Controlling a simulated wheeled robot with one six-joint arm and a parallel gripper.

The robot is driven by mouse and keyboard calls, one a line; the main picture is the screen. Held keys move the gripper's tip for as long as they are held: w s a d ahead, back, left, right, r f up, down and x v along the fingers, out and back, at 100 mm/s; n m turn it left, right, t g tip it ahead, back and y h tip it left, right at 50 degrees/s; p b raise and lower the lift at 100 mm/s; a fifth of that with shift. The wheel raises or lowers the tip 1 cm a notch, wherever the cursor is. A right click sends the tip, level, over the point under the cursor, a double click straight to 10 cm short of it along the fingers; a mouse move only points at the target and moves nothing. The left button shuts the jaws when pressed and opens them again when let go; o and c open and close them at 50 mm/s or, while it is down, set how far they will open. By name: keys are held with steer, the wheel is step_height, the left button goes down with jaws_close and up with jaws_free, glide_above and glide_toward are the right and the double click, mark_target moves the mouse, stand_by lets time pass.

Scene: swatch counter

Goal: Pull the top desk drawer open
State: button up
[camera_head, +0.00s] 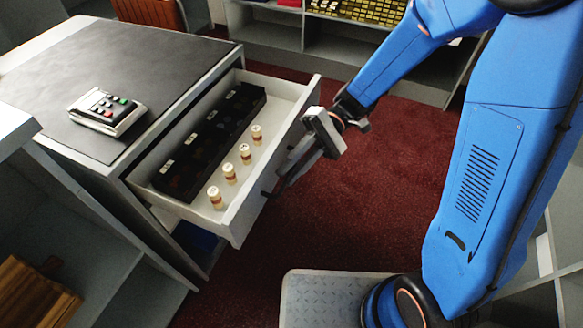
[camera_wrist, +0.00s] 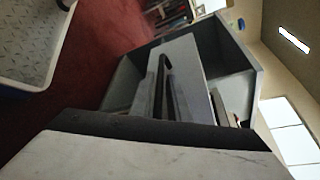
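The top desk drawer (camera_head: 283,88) stands well out from the grey desk (camera_head: 190,50) in the head view, its inside exposed. Its dark bar handle (camera_head: 272,192) is on the white front panel, which also shows in the wrist view (camera_wrist: 200,70). My gripper (camera_head: 303,158) is at the handle, just outside the front panel. In the wrist view the dark handle (camera_wrist: 166,75) runs away from the camera, and a large grey finger with a black pad fills the bottom. The exact contact between fingers and handle is hidden.
In the drawer are a long black divided tray (camera_head: 210,145) and several cream pegs with red bands (camera_head: 245,153). A card terminal (camera_head: 107,110) sits on the dark desktop. Grey shelves (camera_head: 345,45) stand behind. Red carpet (camera_head: 385,175) lies clear to the drawer's right.

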steer(key=v, duration=1.7)
steer(key=shift+w, duration=0.2)
steer(key=shift+d+r, duration=0.1)
steer(key=shift+d, duration=0.05)
steer(key=s+d+r+m+t+h, duration=0.1)
steer(key=s+d+t+h, duration=0.3)
steer(key=s+d+t, duration=0.4)
steer(key=s+d+r+m+t+h, duration=0.2)
steer(key=s+d+t+h, duration=0.3)
steer(key=d, duration=0.8)
steer(key=shift+s+r+m+t+h, duration=0.3)
steer(key=shift+s+m+t, duration=0.2)
steer(key=shift+s+t, duration=1.25)
steer(key=shift+w+d+t, duration=0.1)
steer(key=shift+w+t, duration=0.15)
stand_by(1.9)
